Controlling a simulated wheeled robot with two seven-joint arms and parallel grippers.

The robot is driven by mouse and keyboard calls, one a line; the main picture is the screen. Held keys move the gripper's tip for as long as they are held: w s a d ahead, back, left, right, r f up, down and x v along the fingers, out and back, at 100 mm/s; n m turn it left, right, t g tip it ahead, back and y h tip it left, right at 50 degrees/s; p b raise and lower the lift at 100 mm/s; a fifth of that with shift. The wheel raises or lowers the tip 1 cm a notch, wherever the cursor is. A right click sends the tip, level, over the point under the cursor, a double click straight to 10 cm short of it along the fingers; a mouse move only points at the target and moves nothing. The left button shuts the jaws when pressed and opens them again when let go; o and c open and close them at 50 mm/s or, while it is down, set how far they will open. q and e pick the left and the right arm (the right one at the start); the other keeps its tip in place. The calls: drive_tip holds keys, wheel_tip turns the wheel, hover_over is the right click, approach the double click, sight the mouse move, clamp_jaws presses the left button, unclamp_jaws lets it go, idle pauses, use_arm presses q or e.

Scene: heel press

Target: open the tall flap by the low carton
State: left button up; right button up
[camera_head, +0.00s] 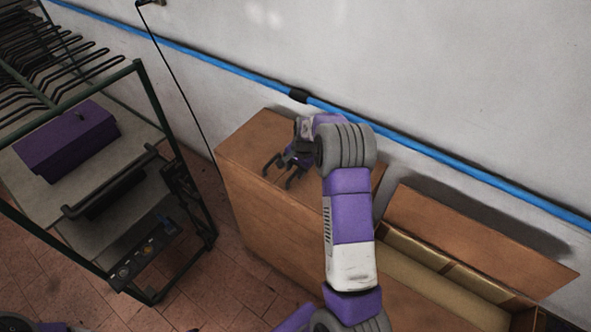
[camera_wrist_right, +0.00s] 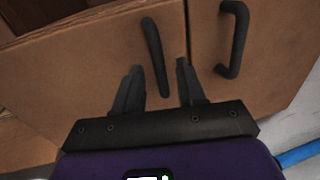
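A long brown chest (camera_head: 250,215) stands against the wall. My right gripper (camera_head: 281,172) is over the left part of its top. In the right wrist view my right gripper (camera_wrist_right: 158,75) is open, its two dark fingers on either side of a dark bar handle (camera_wrist_right: 152,45) on a brown panel, with gaps visible. A second dark handle (camera_wrist_right: 237,40) is on the panel across the seam. At the chest's right end another brown flap (camera_head: 480,240) stands raised over an open compartment with pale contents (camera_head: 425,280). I cannot tell which part is the low carton. My left gripper is not in view.
A green-framed rack (camera_head: 145,85) with dark hangers stands at the left, with a purple box (camera_head: 68,140) on its shelf. A blue pipe (camera_head: 225,68) runs along the white wall. Tiled floor (camera_head: 210,275) lies clear between rack and chest.

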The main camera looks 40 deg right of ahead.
drive_tip(key=shift+f, duration=0.15)
drive_tip(key=shift+c, duration=0.3)
clamp_jaws()
drive_tip(key=shift+w, duration=0.1)
